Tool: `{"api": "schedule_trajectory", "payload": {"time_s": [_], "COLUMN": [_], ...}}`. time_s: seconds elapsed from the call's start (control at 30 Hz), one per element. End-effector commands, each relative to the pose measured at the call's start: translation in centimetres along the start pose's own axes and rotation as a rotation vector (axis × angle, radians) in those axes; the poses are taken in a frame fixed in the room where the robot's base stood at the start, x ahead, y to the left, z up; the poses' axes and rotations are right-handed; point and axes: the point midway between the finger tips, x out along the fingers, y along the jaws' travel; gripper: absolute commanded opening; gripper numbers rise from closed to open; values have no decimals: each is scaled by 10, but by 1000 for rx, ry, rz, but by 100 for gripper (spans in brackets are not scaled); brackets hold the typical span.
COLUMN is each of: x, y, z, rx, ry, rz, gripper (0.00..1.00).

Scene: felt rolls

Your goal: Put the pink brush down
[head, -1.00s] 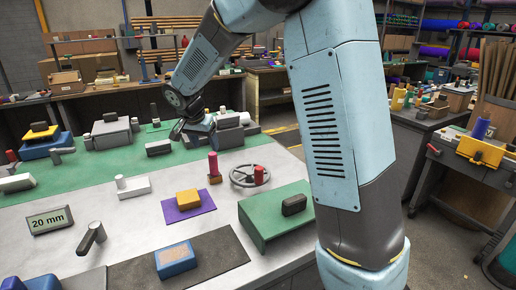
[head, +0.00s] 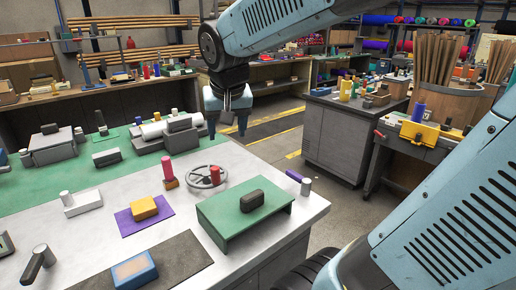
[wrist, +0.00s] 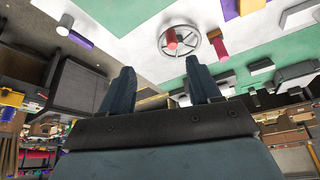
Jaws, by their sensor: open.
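In the wrist view my two dark blue fingers (wrist: 162,66) stand apart and empty. The handwheel also shows in the wrist view (wrist: 191,57).
A green stand (head: 222,222) bears a dark block. A purple mat (head: 126,224) bears a yellow block, and a dark mat (head: 185,257) a blue one. A purple cylinder (head: 293,175) lies by the table's right edge. Open floor separates the table from a grey cabinet (head: 330,138).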

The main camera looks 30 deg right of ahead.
Motion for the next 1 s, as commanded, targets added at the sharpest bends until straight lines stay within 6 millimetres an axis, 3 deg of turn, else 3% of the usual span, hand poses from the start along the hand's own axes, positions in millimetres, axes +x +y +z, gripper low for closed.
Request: {"api": "schedule_trajectory", "payload": {"time_s": [0.2,0.4,0.6,1.0], "x": [-23,-31,-32,-32], "y": [29,40,47,46], "z": [52,86,96,96], "rx": [-88,-158,-185,-186], "ry": [39,68,79,79], "rz": [-44,-72,-81,-81], "gripper": [62,62,62,62]}}
